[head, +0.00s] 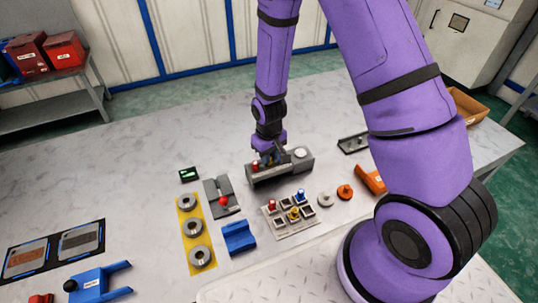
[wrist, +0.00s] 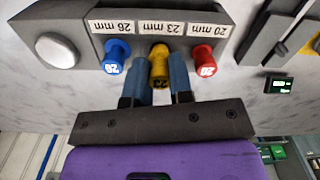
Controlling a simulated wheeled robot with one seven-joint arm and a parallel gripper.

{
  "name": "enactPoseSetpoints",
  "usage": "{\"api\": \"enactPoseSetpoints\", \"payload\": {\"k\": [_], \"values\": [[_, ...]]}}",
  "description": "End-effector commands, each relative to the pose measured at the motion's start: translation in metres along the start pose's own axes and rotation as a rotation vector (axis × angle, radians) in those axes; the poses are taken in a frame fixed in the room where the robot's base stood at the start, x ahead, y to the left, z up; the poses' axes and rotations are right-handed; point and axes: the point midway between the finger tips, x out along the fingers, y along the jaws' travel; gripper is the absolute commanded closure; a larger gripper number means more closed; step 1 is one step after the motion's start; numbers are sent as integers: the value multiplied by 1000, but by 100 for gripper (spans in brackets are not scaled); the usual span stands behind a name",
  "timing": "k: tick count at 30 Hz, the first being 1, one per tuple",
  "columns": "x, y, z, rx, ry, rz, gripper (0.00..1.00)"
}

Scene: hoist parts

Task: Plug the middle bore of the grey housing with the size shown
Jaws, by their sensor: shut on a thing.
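The grey housing (head: 287,171) stands on the table; the wrist view shows it upside down (wrist: 102,22), with labels 26 mm, 23 mm and 20 mm. A blue plug marked 26 (wrist: 115,57) sits at the 26 mm label and a red plug marked 20 (wrist: 204,60) at the 20 mm label. My gripper (wrist: 163,82), above the housing in the head view (head: 268,158), is shut on a yellow plug (wrist: 159,66) at the middle, 23 mm position. The middle bore is hidden behind this plug; I cannot tell how deep the plug sits.
A tray (head: 291,223) with red, yellow and blue plugs stands in front of the housing. A small display (head: 188,174), a grey fixture with a red knob (head: 223,199), a yellow plate with rings (head: 192,231) and a blue block (head: 238,238) stand left. An orange part (head: 345,192) lies right.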

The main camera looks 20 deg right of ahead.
Motion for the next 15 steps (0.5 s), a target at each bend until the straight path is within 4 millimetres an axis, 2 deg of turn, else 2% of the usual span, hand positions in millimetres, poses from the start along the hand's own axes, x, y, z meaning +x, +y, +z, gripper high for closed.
{"api": "enactPoseSetpoints", "payload": {"k": [15], "values": [[6, 0, 0, 0, 0, 0, 100]]}}
